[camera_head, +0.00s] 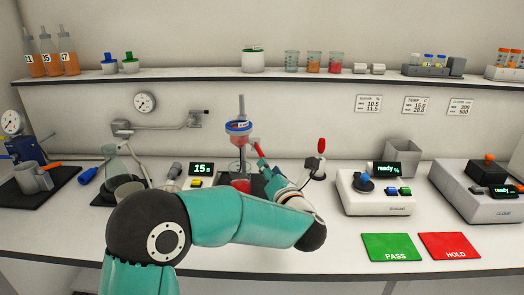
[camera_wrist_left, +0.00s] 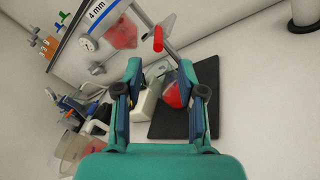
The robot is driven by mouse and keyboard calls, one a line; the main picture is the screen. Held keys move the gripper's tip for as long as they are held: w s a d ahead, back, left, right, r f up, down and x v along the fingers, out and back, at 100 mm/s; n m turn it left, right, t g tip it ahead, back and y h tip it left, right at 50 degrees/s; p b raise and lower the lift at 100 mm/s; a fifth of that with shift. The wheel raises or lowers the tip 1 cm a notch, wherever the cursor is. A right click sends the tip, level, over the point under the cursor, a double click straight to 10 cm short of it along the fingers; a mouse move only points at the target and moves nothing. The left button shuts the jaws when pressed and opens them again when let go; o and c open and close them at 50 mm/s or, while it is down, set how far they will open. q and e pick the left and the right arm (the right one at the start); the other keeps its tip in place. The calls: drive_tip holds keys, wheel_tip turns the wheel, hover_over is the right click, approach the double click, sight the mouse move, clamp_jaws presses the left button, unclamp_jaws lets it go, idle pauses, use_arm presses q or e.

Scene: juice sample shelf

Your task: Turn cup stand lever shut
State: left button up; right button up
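The cup stand holds a blue-ringed cup (camera_head: 238,127) with red liquid, left of centre in the head view. The cup, labelled 4 mm, shows at the upper left of the left wrist view (camera_wrist_left: 122,32). The stand's lever has a red handle (camera_wrist_left: 158,38), just beyond my fingertips in the wrist view; it also shows slanted beside the cup in the head view (camera_head: 257,147). My left gripper (camera_wrist_left: 160,70) is open, its fingers apart with nothing held; in the head view (camera_head: 263,166) it is close to the lever. A red-filled beaker (camera_wrist_left: 176,93) stands below. My right gripper is not in view.
A timer (camera_head: 202,170) reading 15 s stands left of the stand. A red-handled device (camera_head: 320,147) stands to the right. A white instrument (camera_head: 375,203) and green PASS (camera_head: 391,247) and red HOLD (camera_head: 449,246) pads lie further right. A shelf (camera_head: 200,77) runs above.

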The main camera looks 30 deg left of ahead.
sight(261, 151)
use_arm(q)
drive_tip(key=p+x, duration=0.2)
drive_tip(key=x, duration=0.7)
clamp_jaws()
